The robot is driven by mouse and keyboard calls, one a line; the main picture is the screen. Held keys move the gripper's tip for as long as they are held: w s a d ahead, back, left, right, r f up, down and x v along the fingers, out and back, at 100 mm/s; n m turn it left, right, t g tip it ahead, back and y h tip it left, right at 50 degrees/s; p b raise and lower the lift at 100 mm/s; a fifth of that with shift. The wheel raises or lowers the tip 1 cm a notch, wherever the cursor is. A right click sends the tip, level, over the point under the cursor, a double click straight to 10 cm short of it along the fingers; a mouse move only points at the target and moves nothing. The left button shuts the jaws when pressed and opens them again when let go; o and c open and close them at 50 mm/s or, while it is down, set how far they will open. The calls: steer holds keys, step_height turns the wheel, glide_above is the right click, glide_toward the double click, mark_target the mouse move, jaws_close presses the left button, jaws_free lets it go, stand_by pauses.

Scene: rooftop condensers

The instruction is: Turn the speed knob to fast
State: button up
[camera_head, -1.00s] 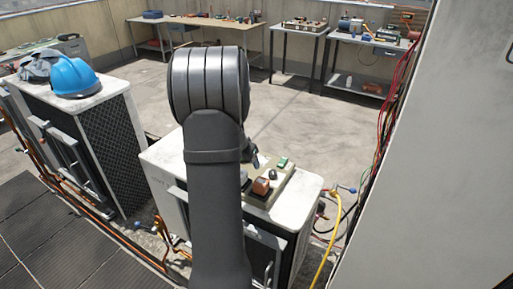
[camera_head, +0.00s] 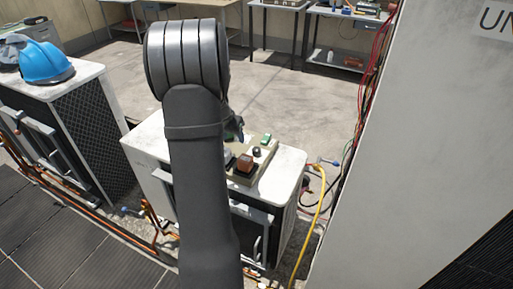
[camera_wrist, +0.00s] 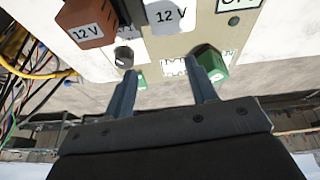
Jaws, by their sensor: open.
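A control panel (camera_head: 270,157) lies on top of the middle condenser. In the wrist view the panel (camera_wrist: 188,43) bears a small dark round knob (camera_wrist: 123,55), left of my fingertips; I cannot tell whether it is the speed knob. A brown block (camera_wrist: 88,22) and a pale block (camera_wrist: 168,15), both marked 12 V, sit on the panel. A green part (camera_wrist: 213,62) is by my right finger, and a printed scale lies between the fingers. My gripper (camera_wrist: 162,67) is open and appears empty. In the head view my arm hides most of it.
The condenser (camera_head: 289,160) has a pale top with bare room right of the panel. A yellow hose (camera_head: 320,195) and cables run down its right side. A tall grey cabinet (camera_head: 430,130) stands to the right. A blue helmet (camera_head: 46,65) rests on the left condenser.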

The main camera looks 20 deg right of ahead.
steer(key=d+r+n+g+y, duration=0.1)
steer(key=d+r+n+g, duration=0.1)
steer(key=d+r+n, duration=0.35)
step_height(320, 180, up, 5)
steer(key=n+y, duration=0.2)
steer(key=n, duration=0.3)
glide_above(256, 149)
steer(key=shift+g, duration=0.4)
step_height(256, 149, down, 17)
steer(key=shift+w+d+f, duration=0.1)
steer(key=shift+d+f, duration=0.05)
steer(key=c, duration=1)
